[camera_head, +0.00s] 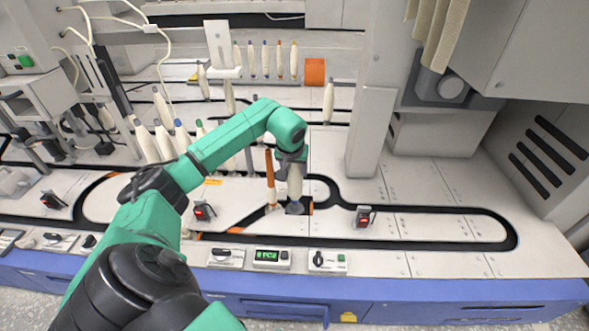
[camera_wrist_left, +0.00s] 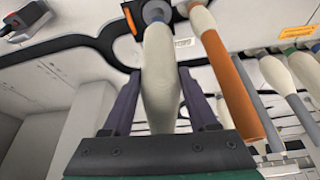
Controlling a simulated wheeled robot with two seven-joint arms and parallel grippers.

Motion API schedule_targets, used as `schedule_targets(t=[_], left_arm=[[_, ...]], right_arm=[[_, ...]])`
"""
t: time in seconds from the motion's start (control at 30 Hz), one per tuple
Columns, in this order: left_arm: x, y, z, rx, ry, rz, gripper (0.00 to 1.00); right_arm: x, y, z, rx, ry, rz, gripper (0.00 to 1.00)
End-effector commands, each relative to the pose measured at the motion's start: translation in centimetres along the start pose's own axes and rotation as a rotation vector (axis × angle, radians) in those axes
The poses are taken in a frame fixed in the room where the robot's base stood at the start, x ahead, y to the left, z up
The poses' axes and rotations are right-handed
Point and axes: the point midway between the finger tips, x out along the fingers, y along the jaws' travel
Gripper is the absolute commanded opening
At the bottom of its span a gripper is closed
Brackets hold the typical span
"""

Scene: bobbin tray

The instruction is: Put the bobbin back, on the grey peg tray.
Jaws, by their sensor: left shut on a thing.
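My left gripper (camera_head: 293,172) reaches down over the black track and is shut on a cream bobbin (camera_head: 295,188), which hangs about upright with its thicker part between the fingers. In the left wrist view the bobbin (camera_wrist_left: 160,80) fills the gap between the dark purple fingers (camera_wrist_left: 158,110). At its far end is a small blue-grey round piece (camera_wrist_left: 156,12), which looks like a peg tray; I cannot tell whether the bobbin touches it or sits on it. The same dark piece shows in the head view (camera_head: 295,208). My right gripper is not in view.
An orange-and-cream bobbin (camera_head: 270,180) stands close beside the held one, left of it in the head view. Several cream bobbins (camera_head: 163,140) stand in a row further left. Small red-and-black switch units (camera_head: 363,216) stand by the track. The white deck at right is clear.

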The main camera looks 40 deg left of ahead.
Motion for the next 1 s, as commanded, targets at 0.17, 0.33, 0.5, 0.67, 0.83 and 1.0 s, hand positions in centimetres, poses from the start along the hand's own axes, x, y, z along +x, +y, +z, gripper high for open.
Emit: schedule_targets(t=[0.17, 0.33, 0.5, 0.67, 0.83, 1.0], left_arm=[[-0.1, 0.0, -0.1, -0.001, 0.001, 0.001, 0.0], [-0.1, 0.0, 0.0, -0.001, 0.001, 0.001, 0.0], [0.1, 0.0, 0.1, -0.001, 0.001, 0.001, 0.0], [0.5, 0.0, 0.2, -0.001, 0.001, 0.001, 0.0], [0.8, 0.0, 0.3, 0.0, 0.001, 0.0, 0.0], [0.9, 0.0, 0.4, 0.0, 0.001, 0.0, 0.71]], right_arm=[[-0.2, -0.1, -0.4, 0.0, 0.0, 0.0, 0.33], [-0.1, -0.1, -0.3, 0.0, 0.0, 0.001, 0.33], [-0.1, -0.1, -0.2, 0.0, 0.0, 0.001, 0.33], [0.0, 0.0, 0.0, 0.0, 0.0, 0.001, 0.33], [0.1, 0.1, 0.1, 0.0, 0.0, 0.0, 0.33], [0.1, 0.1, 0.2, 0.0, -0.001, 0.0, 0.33]])
